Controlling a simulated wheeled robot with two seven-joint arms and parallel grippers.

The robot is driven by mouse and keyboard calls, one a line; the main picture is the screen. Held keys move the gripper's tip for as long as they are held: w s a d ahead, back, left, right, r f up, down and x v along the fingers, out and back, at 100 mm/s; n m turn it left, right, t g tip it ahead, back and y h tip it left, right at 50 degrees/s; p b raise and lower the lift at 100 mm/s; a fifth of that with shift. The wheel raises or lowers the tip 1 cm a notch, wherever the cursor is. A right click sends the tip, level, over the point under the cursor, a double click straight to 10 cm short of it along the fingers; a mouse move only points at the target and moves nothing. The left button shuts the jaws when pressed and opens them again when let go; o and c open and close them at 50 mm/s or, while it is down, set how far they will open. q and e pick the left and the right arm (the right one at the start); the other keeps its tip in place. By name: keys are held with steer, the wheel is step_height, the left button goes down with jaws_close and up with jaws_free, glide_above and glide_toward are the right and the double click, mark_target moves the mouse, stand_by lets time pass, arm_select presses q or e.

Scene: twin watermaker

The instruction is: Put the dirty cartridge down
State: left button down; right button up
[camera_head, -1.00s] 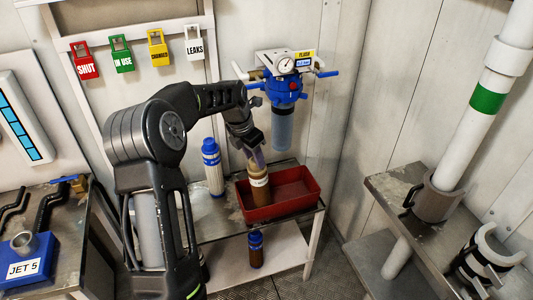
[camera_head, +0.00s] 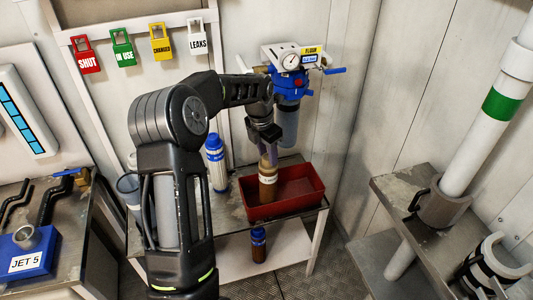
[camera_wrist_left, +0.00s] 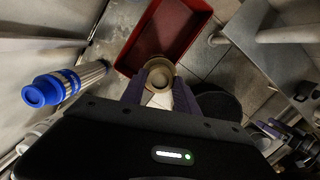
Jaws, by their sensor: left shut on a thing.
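The dirty cartridge (camera_head: 268,186) is a brown cylinder with a pale label band. It stands upright at the left part of the red tray (camera_head: 318,190); I cannot tell whether its base touches the tray floor. My left gripper (camera_head: 267,156) is above it, pointing down, shut on its top end. In the left wrist view the cartridge's round top (camera_wrist_left: 159,80) shows between the two fingers, with the red tray (camera_wrist_left: 192,40) beyond. My right gripper is not in view.
A white cartridge with a blue cap (camera_head: 216,165) stands left of the tray, also in the left wrist view (camera_wrist_left: 62,84). The blue filter housing (camera_head: 288,88) hangs behind. A brown bottle (camera_head: 258,246) stands on the lower shelf. The tray's right side is free.

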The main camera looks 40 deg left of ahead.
arm_select(q)
steer(key=shift+s+a+f, duration=0.1)
steer(key=c, duration=0.9)
jaws_free()
step_height(320, 180, up, 12)
steer(key=s+b, duration=0.1)
steer(key=shift+s+a, duration=0.15)
steer(key=shift+s, duration=0.25)
